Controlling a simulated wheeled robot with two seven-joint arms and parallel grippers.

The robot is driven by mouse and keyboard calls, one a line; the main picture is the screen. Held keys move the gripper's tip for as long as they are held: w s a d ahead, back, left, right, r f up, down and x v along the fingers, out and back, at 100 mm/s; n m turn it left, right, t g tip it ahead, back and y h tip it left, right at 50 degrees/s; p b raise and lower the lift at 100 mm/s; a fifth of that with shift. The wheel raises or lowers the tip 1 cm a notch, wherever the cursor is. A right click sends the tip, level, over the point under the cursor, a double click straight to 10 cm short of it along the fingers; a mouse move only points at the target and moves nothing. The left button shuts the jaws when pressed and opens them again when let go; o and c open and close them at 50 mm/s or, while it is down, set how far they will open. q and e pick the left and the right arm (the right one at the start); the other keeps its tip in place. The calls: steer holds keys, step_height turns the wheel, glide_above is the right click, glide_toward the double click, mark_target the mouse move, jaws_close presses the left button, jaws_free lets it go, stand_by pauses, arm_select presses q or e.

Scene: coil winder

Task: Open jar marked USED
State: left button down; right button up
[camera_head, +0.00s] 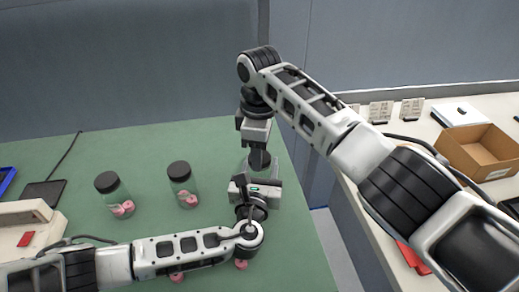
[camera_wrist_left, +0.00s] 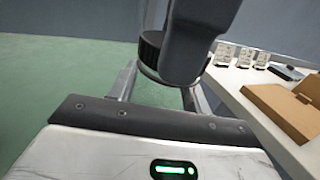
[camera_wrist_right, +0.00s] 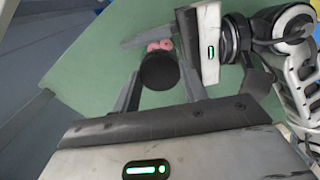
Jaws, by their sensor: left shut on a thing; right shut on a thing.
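A clear jar (camera_head: 273,168) with a black lid (camera_wrist_right: 158,72) stands between my two grippers near the right edge of the green table. Pink pieces (camera_wrist_right: 160,46) show beside the lid in the right wrist view. My right gripper (camera_head: 258,155) points down from above, shut with its fingers on either side of the lid. My left gripper (camera_head: 258,174) comes in low and is shut on the jar body. The lid also shows in the left wrist view (camera_wrist_left: 150,48), partly behind a dark finger. Most of the jar is hidden by the grippers, and no marking is readable.
Two lidded jars (camera_head: 113,194) and (camera_head: 184,184) with pink pieces stand to the left. More pink pieces (camera_head: 177,277) show near my left forearm. A cardboard box (camera_head: 478,152) is on the white bench to the right, across a gap. Green table (camera_head: 150,147) is clear behind the jars.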

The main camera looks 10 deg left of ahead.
steer(key=n, duration=1.1)
steer(key=shift+r, duration=0.25)
steer(key=shift+r, duration=0.9)
steer(key=shift+r, duration=0.1)
steer(key=shift+r, duration=1.95)
arm_select(q)
steer(key=c, duration=0.6)
jaws_free()
